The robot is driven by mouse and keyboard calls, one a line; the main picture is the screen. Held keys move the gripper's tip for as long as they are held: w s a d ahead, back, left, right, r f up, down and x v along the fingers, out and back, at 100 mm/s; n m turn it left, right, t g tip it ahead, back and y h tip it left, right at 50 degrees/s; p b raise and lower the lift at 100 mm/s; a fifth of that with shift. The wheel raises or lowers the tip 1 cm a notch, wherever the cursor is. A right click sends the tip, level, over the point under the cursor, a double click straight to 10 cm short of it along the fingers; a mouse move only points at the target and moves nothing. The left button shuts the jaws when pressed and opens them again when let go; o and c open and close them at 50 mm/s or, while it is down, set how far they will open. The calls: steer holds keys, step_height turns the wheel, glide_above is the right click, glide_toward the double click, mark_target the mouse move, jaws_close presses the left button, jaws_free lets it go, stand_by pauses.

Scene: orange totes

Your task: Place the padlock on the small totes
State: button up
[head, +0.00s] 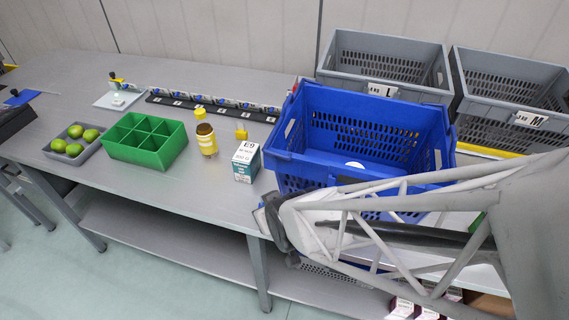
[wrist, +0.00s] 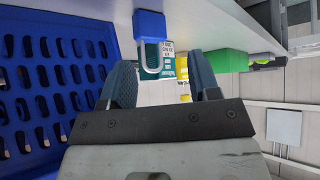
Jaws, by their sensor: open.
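A blue padlock (wrist: 149,25) with a pale U-shaped shackle shows in the wrist view, on the grey surface at the top of the picture. My gripper (wrist: 160,60) is open and empty, with the padlock beyond and between its fingertips. In the head view my gripper (head: 272,222) is at the table's front edge, and I cannot make out the padlock there. A small grey tote (head: 73,149) holding several green fruits and a green compartment tote (head: 145,140) stand on the left; the green tote also shows in the wrist view (wrist: 225,62).
A big blue crate (head: 350,98) stands beside my gripper. Behind are grey crates marked L (head: 390,70) and M (head: 505,95). A teal-and-white box (head: 246,161), a yellow bottle (head: 206,139) and a small yellow item (head: 241,134) stand between crate and green tote. The front-left tabletop is clear.

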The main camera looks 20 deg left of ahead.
steer(key=shift+w+d+r+m+t, duration=0.2)
steer(key=shift+w+r+m+t, duration=0.1)
steer(key=shift+w+r+m, duration=0.4)
steer(key=shift+f, duration=0.15)
steer(key=shift+x, duration=1.25)
steer(key=shift+f, duration=0.15)
steer(key=shift+x, duration=2.5)
steer(key=shift+a, duration=0.1)
